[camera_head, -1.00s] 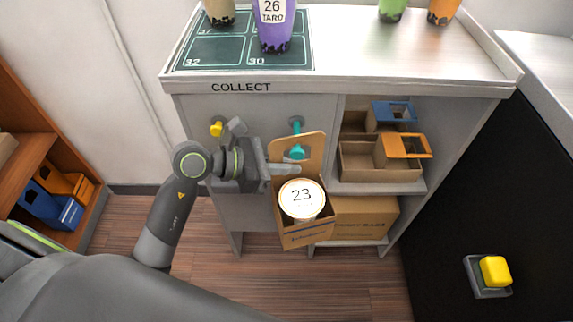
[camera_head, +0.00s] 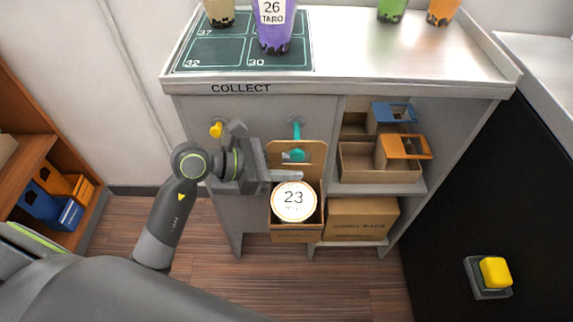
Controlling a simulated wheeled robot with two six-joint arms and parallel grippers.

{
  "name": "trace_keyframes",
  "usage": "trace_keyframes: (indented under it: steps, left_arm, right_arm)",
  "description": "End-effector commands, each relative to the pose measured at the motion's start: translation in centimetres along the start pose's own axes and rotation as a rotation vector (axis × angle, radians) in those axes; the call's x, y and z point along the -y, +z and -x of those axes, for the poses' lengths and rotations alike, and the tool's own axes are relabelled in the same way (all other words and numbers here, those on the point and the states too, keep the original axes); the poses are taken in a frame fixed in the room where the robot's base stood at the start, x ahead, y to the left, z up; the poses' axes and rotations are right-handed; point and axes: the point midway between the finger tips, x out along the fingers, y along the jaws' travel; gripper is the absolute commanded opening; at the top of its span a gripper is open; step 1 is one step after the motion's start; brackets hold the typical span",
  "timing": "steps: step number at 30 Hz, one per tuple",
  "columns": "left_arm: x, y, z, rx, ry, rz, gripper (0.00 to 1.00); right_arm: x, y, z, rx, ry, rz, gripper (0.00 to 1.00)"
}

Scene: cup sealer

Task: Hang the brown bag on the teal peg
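The brown bag (camera_head: 297,237) is upright below the counter, with a cup whose white lid (camera_head: 293,201) reads 23 inside it. The teal peg (camera_head: 297,129) sticks out from the cabinet front. Its rounded end shows at the opening in the bag's tall back panel. I cannot tell whether the bag's weight rests on the peg. My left gripper (camera_head: 287,175) is at the bag's left side, with one finger across the front of the panel above the lid. The other finger is hidden, so its grip is unclear. My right gripper is out of view.
A yellow peg (camera_head: 216,129) is left of the teal one. Shelves at right hold an orange-topped carrier (camera_head: 403,147), a blue-topped carrier (camera_head: 394,112) and a cardboard box (camera_head: 362,218). A purple cup (camera_head: 272,27) stands on the counter. A yellow button (camera_head: 495,270) is at lower right.

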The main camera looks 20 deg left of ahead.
Motion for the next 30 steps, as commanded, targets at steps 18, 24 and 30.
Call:
trace_keyframes:
  steps: [18,24,30]
  left_arm:
    - [-0.1,-0.2,2.4,-0.007,0.002,-0.003,0.28]
    - [-0.1,-0.2,4.8,-0.007,0.003,-0.003,0.28]
    - [-0.1,-0.2,7.0,-0.007,0.001,-0.003,0.28]
  right_arm:
    - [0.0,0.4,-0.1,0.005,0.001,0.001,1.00]
    - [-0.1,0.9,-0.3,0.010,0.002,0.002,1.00]
    - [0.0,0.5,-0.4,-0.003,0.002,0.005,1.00]
